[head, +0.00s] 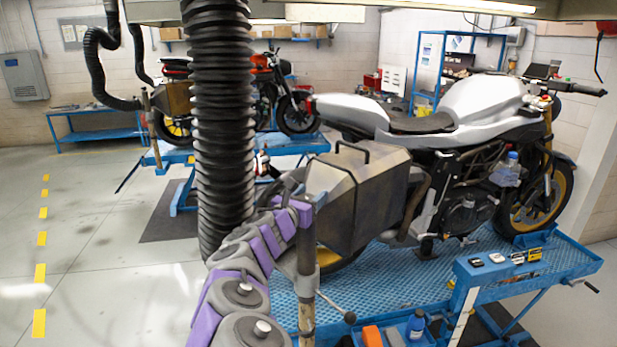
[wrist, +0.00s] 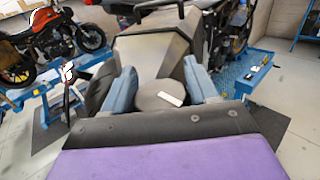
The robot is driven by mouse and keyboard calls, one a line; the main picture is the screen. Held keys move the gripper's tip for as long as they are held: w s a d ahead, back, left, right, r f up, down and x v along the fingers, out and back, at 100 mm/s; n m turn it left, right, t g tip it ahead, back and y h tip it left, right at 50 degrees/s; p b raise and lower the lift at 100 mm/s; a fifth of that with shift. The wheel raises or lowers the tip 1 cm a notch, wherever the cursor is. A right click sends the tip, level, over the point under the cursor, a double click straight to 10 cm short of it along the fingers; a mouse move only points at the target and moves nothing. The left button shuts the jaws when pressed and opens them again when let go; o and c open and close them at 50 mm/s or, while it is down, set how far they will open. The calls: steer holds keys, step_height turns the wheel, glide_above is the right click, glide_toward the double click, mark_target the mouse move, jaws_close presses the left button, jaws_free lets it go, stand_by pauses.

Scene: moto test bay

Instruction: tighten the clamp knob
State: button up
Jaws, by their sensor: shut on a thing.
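The clamp knob (wrist: 152,97) is a round, dull grey disc with a white mark on its face, low in the middle of the wrist view. My gripper (wrist: 160,78) has one blue-grey finger on each side of it and is shut on it. The knob sits in front of a grey-brown metal hood (wrist: 153,48), which also shows in the head view (head: 370,195) beside the white motorcycle's rear. In the head view my gripper (head: 297,203) is at the hood's left edge, and the knob is hidden there.
An upright pole (head: 306,262) stands close by my arm. A black ribbed hose (head: 222,110) hangs left of the hood. The white motorcycle (head: 480,105) stands on a blue lift (head: 395,275). A blue side tray (head: 560,258) holds small items. Open floor (head: 110,260) lies left.

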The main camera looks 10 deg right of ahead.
steer(key=m+g+h+p, duration=0.3)
steer(key=p, duration=0.1)
steer(key=shift+s, duration=0.1)
steer(key=shift+s+d+m+g+h+p, duration=0.1)
steer(key=shift+m+g+h+p, duration=0.4)
steer(key=shift+g, duration=0.3)
steer(key=shift+s+d+m+g+h+p, duration=0.1)
steer(key=shift+m+g+h+p, duration=0.35)
steer(key=shift+g, duration=0.35)
steer(key=shift+m+g, duration=0.25)
steer(key=shift+g, duration=0.05)
steer(key=o, duration=1)
steer(key=shift+w+a, duration=0.1)
steer(key=shift+a, duration=0.05)
steer(key=shift+c, duration=0.2)
steer(key=shift+a, duration=0.15)
steer(key=b+v, duration=0.2)
steer(key=v, duration=1.5)
steer(key=shift+f, duration=0.2)
steer(key=shift+b, duration=0.3)
